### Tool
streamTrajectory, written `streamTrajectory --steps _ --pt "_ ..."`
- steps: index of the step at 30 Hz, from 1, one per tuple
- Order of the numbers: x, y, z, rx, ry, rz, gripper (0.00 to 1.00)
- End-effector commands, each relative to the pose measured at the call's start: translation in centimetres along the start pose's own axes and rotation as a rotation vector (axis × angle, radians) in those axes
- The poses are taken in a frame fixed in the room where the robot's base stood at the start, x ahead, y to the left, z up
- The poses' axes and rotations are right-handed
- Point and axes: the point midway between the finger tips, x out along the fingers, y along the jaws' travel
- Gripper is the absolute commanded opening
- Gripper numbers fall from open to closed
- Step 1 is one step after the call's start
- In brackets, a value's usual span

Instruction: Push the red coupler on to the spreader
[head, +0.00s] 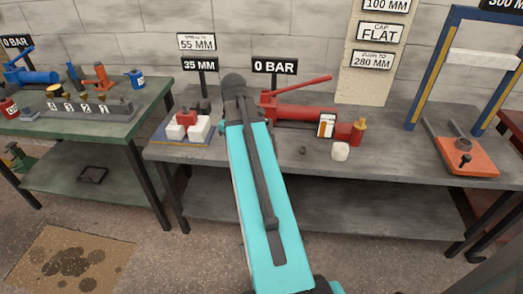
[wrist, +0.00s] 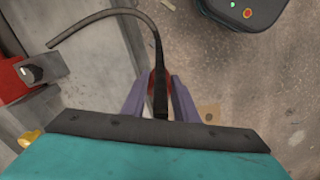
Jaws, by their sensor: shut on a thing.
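In the wrist view my gripper (wrist: 158,100) has its two purple fingers shut on the red coupler (wrist: 154,82). The coupler is largely hidden by the fingers and the black hose (wrist: 158,55), which runs from it and curls up and left. In the head view my arm hides the gripper and the coupler. What looks like the spreader (head: 187,117), a small red body with white blocks around it, sits on a blue-edged base at the bench's left end, under the 35 MM sign. I cannot see the spreader in the wrist view.
A red hand pump (head: 305,112) with a raised handle stands right of my arm, under a 0 BAR sign (head: 275,67); its red end also shows in the wrist view (wrist: 12,80). A blue-posted press frame (head: 430,75) stands further right. A green bench (head: 85,135) is at left.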

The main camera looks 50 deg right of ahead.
Motion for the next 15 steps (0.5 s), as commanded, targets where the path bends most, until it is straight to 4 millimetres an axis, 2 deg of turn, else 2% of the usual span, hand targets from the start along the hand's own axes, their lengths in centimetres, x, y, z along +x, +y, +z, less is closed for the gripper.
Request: streamTrajectory --steps 1,3,15 --pt "-0.1 -0.9 -1.4 -0.017 0.000 0.000 0.00" --pt "-0.2 -2.0 -3.0 -0.032 0.000 0.000 0.00" --pt "-0.8 -9.9 -11.4 -0.120 0.000 0.000 0.00"
